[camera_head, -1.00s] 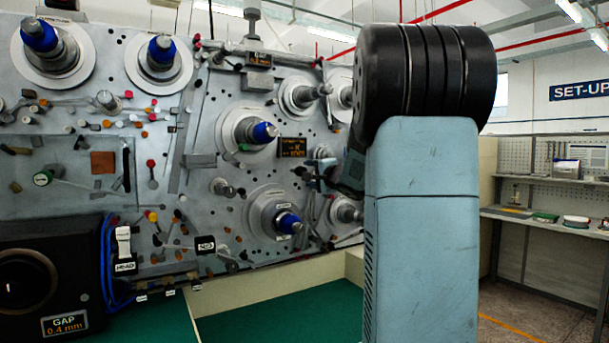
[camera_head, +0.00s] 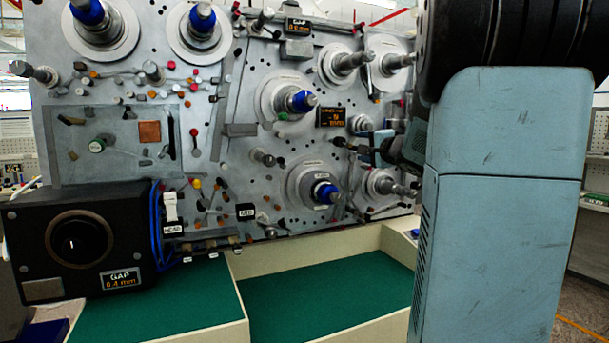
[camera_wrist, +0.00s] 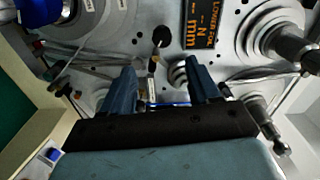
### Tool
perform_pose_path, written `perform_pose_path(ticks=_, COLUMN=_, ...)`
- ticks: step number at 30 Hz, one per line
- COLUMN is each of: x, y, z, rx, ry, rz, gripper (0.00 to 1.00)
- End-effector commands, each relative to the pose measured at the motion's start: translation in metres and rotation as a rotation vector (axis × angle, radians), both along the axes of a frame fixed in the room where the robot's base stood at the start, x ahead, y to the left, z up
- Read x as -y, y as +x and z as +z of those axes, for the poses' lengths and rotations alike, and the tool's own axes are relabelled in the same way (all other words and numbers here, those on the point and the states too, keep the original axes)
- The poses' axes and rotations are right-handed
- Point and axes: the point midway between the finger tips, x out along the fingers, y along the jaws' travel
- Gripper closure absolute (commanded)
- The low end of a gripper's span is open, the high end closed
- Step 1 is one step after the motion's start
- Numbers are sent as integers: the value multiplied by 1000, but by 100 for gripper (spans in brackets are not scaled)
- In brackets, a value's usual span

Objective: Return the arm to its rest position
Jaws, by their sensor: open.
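My gripper (camera_wrist: 160,88) is open in the wrist view, its two blue fingers apart. Only the machine panel shows behind the gap, and I see nothing held. In the head view my gripper (camera_head: 376,146) is small and partly hidden behind my own arm, in front of the lower right of the winding panel (camera_head: 215,150). My arm's large light-blue link and black joint fill the right side of that view. Whether the fingers touch the panel I cannot tell.
Several spindles (camera_head: 300,101) stick out of the panel near my gripper. A black gap unit (camera_head: 80,245) stands at the left. Green-topped ledges (camera_head: 320,300) lie below the panel. A shelf bench (camera_head: 590,200) stands at the far right, partly hidden.

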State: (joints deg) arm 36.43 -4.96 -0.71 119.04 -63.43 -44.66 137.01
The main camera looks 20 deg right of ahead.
Motion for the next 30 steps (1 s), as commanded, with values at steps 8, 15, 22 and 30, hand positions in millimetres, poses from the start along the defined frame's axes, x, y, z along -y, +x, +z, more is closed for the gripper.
perform_pose_path(ticks=8, x=-10, y=-4, z=4, rx=-6, ry=-74, rz=-45, gripper=39)
perform_pose_path(ticks=15, x=-39, y=-29, z=2, rx=-103, ry=-342, rz=-200, gripper=39)
perform_pose_path(ticks=22, x=-73, y=-72, z=-21, rx=-304, ry=-590, rz=-257, gripper=39)
perform_pose_path(ticks=30, x=-124, y=-138, z=-71, rx=-587, ry=-851, rz=-124, gripper=39)
